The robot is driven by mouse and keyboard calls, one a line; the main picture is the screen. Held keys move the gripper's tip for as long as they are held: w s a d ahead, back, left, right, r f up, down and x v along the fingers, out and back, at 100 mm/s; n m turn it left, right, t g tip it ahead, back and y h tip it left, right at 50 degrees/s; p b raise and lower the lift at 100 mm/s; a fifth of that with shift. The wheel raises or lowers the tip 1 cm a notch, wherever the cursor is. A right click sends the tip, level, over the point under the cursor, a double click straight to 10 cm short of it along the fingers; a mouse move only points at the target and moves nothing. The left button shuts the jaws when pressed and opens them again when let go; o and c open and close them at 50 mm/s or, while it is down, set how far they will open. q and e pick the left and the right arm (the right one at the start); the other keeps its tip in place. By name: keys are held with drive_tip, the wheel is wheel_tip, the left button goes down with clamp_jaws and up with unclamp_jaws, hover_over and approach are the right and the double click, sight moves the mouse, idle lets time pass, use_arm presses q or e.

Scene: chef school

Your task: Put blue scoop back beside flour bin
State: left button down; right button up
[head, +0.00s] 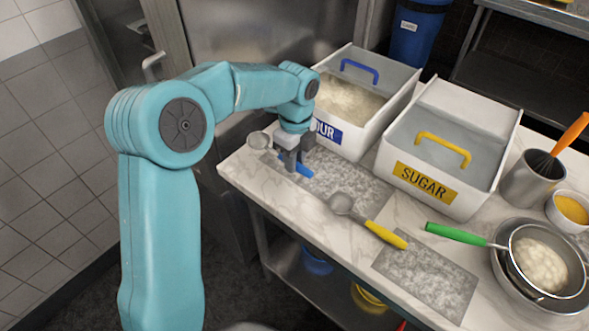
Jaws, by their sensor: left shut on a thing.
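The blue scoop (259,140) has a grey metal bowl and a blue handle. It is at the left end of the counter, in front of the flour bin (349,137). My left gripper (295,167) points down and is shut on the blue handle. The gripper hides part of the handle. The scoop is at or just above the grey mat (352,182); I cannot tell if it touches. The flour bin is white with a blue label and a blue-handled clear lid, and holds pale flour. My right gripper does not show.
The sugar bin (467,200) stands right of the flour bin. A green-handled strainer (457,234) rests over a bowl at right. A steel pot (528,182) holds an orange-handled whisk. A second grey mat (432,276) is bare.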

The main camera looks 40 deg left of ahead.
sight(295, 180)
use_arm(q)
wheel_tip(295, 180, down, 4)
drive_tip(key=shift+f, duration=0.1)
drive_tip(key=shift+f, duration=0.15)
drive_tip(key=c, duration=0.9)
unclamp_jaws()
drive_tip(key=shift+c, duration=0.2)
